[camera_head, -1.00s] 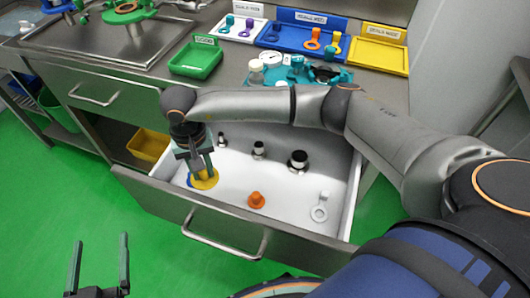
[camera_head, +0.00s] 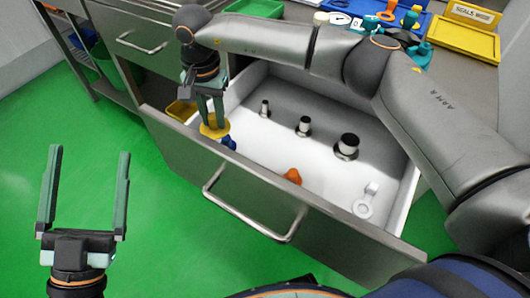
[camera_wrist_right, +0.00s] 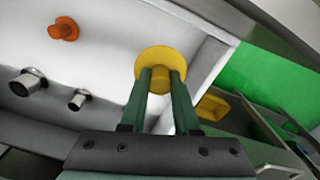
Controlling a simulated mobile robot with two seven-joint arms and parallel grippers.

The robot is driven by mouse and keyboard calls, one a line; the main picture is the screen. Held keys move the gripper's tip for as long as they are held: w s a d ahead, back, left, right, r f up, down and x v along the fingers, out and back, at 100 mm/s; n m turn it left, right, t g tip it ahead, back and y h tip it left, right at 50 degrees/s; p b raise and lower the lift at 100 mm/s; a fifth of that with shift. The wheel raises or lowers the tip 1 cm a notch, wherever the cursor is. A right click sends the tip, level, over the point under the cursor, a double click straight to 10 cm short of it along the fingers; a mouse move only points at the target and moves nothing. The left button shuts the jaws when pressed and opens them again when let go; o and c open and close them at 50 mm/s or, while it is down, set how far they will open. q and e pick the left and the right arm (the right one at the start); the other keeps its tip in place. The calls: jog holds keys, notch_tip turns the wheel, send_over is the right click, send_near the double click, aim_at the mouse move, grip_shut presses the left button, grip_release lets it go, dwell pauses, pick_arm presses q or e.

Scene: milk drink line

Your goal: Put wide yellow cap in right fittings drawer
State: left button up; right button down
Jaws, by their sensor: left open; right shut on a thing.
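The wide yellow cap (camera_head: 213,131) is held in my right gripper (camera_head: 212,118), at the left front corner of the open drawer. It also shows in the right wrist view (camera_wrist_right: 158,58), between the fingertips (camera_wrist_right: 160,72). I cannot tell whether the cap touches the drawer floor. The open drawer (camera_head: 325,170) has a white inside and a steel front with a bar handle. A blue piece (camera_head: 229,142) shows just beside and below the cap, partly hidden. My left gripper (camera_head: 89,152) is open and empty over the green floor.
The drawer also holds several dark-and-silver fittings (camera_head: 346,146), an orange piece (camera_head: 292,176) and a white ring piece (camera_head: 364,204). A yellow bin (camera_head: 181,110) is left of the drawer. A yellow tray (camera_head: 462,38) stands on the counter.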

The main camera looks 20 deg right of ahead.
jog(key=s+d+f, duration=0.1)
jog(key=d+f, duration=0.1)
jog(key=s+d+f+b, duration=0.1)
jog(key=s+d+f, duration=0.1)
jog(key=d, duration=0.1)
jog(key=s+d+f, duration=0.1)
jog(key=d+f, duration=0.1)
jog(key=shift+s+d+f, duration=0.15)
jog(key=shift+s+f, duration=0.15)
jog(key=shift+s+d+f, duration=0.15)
jog(key=shift+d+f, duration=0.1)
jog(key=shift+f, duration=0.15)
jog(key=f, duration=0.1)
jog(key=f+b, duration=0.1)
jog(key=f, duration=0.1)
jog(key=shift+s+d, duration=0.25)
jog(key=shift+d, duration=0.1)
pick_arm(q)
jog(key=s+r+m+h, duration=0.2)
jog(key=h, duration=0.1)
jog(key=s+r+m+h, duration=0.1)
jog(key=s+r, duration=0.1)
jog(key=shift+d+m+h, duration=0.35)
jog(key=shift+m+h, duration=0.05)
pick_arm(e)
jog(key=shift+f, duration=0.4)
